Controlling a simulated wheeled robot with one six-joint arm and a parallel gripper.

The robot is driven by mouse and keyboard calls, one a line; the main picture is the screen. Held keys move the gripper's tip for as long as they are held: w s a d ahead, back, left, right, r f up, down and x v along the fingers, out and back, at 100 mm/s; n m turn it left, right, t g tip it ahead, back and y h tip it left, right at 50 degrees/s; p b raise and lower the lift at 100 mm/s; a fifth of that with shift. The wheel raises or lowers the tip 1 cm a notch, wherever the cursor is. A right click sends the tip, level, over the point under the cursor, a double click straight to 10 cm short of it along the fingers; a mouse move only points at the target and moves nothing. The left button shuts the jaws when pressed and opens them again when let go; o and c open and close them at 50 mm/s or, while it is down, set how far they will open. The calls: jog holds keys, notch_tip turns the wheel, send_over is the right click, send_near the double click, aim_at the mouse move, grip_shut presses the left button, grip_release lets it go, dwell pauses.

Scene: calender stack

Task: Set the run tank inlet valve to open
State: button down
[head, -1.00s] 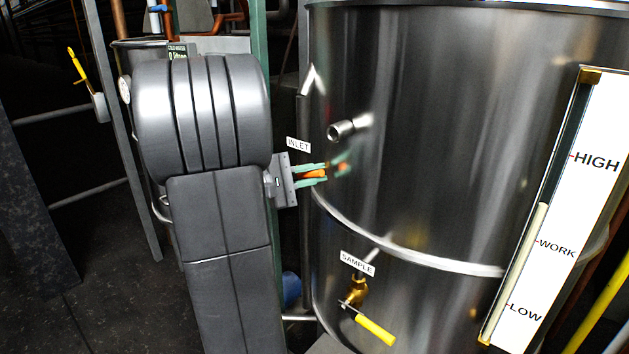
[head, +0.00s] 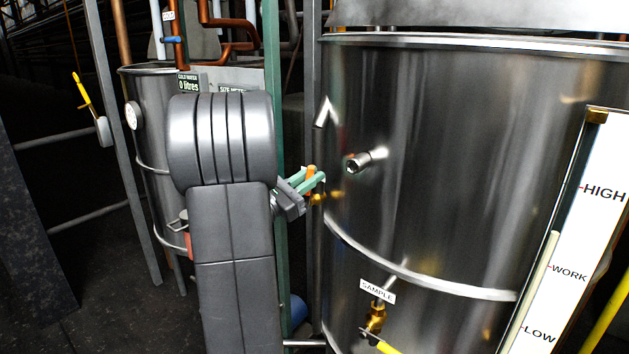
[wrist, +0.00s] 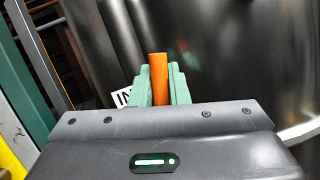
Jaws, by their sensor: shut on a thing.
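My gripper (head: 308,184) is at the left side of the large steel tank (head: 450,130), with its green fingers shut on an orange valve handle (head: 311,172). In the wrist view the orange handle (wrist: 159,78) stands between the two green fingers. Brass valve parts (head: 330,197) show between the fingers and the tank wall. The INLET label, readable in the earlier head frame, is mostly hidden now; a piece of it (wrist: 122,97) shows in the wrist view. The handle points up and slightly tilted in the head view; its pivot is partly hidden.
A level gauge (head: 590,240) is at right. A green post (head: 277,120) stands close behind my arm.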

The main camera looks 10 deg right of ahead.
jog(key=shift+w+a+n+t+p, duration=0.2)
jog(key=shift+w+a+n+t, duration=0.15)
jog(key=shift+n+t, duration=0.45)
jog(key=shift+w+a+n+t+p, duration=0.15)
jog(key=shift+w+a+n+t, duration=0.2)
jog(key=shift+n, duration=0.75)
jog(key=shift+d, duration=0.1)
jog(key=c, duration=1.4)
grip_release()
jog(key=shift+w, duration=0.1)
jog(key=b+v, duration=0.3)
jog(key=v, duration=1.1)
jog(key=shift+r, duration=0.25)
